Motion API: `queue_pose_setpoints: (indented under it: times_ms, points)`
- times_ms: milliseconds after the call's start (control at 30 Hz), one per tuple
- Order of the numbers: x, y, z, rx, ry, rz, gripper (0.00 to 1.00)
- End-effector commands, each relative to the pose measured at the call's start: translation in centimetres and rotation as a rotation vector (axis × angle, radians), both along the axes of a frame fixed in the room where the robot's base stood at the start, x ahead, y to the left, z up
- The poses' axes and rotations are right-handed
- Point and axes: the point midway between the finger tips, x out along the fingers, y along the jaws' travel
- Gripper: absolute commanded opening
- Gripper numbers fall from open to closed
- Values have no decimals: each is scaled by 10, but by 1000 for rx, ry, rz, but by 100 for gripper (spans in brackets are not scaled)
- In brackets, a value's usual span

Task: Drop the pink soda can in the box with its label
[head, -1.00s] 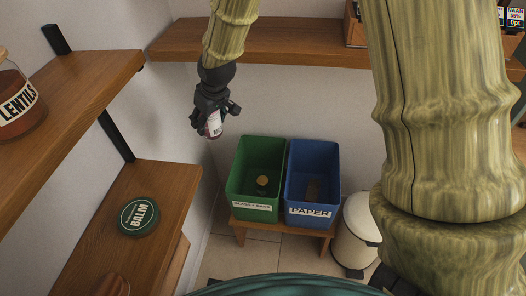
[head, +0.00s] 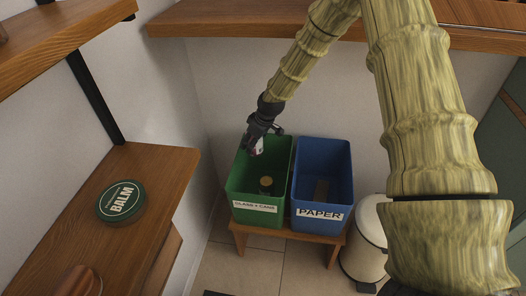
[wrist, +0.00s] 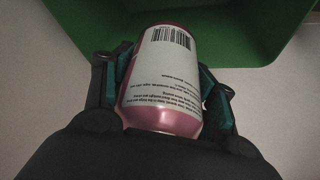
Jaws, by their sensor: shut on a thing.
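The pink soda can (wrist: 165,85) with a white printed label and barcode is between the fingers of my gripper (wrist: 163,88) in the wrist view. My gripper is shut on it. In the head view my gripper (head: 257,147) holds the can (head: 258,146) at the back left part of the green box (head: 233,190), over or near its rim; the exact height is hard to tell. The green box has a white label reading "GLASS + CANS" and a cylindrical item inside. Its green wall (wrist: 270,22) also shows past the can in the wrist view.
A blue box (head: 322,228) labelled "PAPER" stands right beside the green one, with a dark item inside. Both stand on a low wooden bench (head: 285,236). A white bin (head: 365,240) is at right.

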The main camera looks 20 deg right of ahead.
Motion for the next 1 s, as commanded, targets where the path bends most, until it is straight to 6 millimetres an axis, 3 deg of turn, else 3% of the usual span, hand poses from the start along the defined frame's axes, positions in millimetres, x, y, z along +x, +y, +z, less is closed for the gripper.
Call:
queue_pose_setpoints:
  times_ms: [100, 367, 1000]
  points:
    - [1, -9, -18, -9, -1, 6, 46]
    - [0, -25, -33, -3, 1, 8, 46]
    - [2, -22, -87, -2, 1, 10, 46]
